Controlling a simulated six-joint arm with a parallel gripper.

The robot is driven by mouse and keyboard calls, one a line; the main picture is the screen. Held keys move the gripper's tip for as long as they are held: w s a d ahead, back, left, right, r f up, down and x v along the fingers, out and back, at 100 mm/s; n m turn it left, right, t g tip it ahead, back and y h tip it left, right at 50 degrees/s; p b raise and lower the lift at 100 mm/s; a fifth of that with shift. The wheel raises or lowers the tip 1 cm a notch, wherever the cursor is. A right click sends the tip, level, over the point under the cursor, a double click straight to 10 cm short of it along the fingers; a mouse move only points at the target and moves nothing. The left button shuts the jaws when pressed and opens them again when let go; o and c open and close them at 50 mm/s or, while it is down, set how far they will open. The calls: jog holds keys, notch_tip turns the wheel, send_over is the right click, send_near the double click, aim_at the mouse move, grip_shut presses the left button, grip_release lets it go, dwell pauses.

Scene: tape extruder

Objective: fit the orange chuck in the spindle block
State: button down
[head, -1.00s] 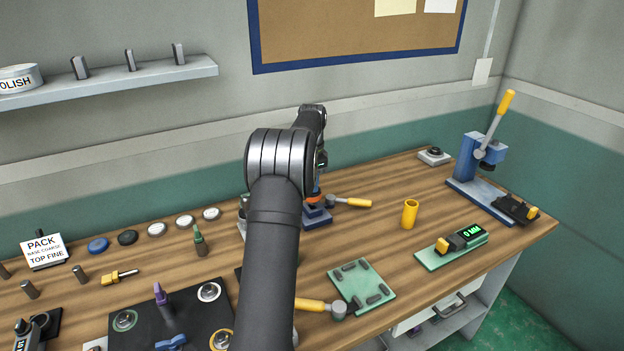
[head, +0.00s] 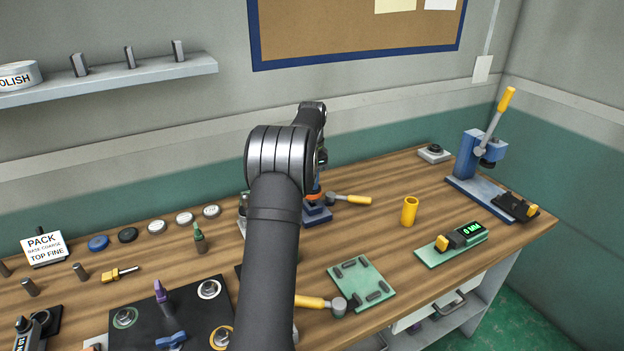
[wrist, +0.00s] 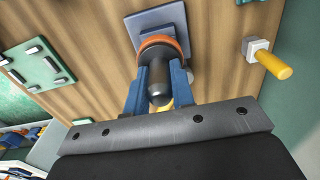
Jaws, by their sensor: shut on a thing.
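The orange chuck (wrist: 165,44) is an orange ring around a dark grey rounded body. In the wrist view it is between the two blue fingers of my gripper (wrist: 160,78), which is shut on it. Just beyond it is the spindle block (wrist: 150,18), with a blue-grey square base on the bench. In the head view the orange chuck (head: 314,196) shows as a thin orange band directly above the blue spindle block (head: 316,216), partly behind my arm. The chuck looks in line with the block, but I cannot tell whether it is seated.
A yellow cup (head: 409,211) stands farther right. A green plate with dark pegs (head: 361,284) lies in front. A blue lever press (head: 476,160) is at the far right.

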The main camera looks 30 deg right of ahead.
jog(key=shift+f, duration=1.75)
jog(key=c, duration=1.1)
grip_release()
jog(key=shift+c, duration=0.2)
notch_tip(320, 180, up, 18)
jog(key=shift+f, duration=0.25)
jog(key=shift+f, duration=0.1)
notch_tip(320, 180, down, 17)
jog(key=shift+f, duration=0.1)
jog(key=shift+r, duration=0.2)
